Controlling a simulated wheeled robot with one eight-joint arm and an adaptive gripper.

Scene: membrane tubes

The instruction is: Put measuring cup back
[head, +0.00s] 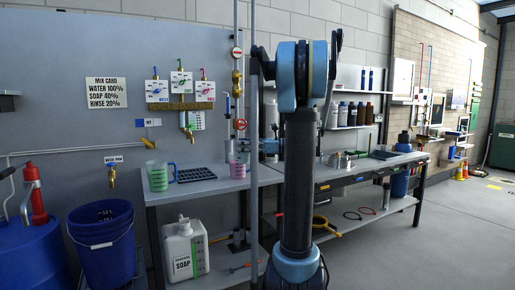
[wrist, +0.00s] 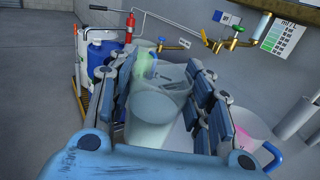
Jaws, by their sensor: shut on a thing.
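My gripper (wrist: 162,72) is shut on a clear, greyish measuring cup (wrist: 160,108), with finger pads on both sides of it in the wrist view. In the head view my gripper (head: 269,146) is mostly hidden behind my arm, over the bench. A pink measuring cup with a blue handle (wrist: 256,143) shows just right of the fingers in the wrist view; a pink cup (head: 238,168) also shows beside my gripper in the head view. A green-marked measuring cup (head: 157,177) with a blue handle stands upright on the left of the bench.
A dark rack (head: 197,174) lies on the grey bench (head: 215,187) beside the green cup. Brass taps (head: 188,130) hang on the wall above. A blue bucket (head: 102,228) and a soap jug (head: 185,250) stand lower left. A thin vertical post (head: 254,220) stands beside my arm.

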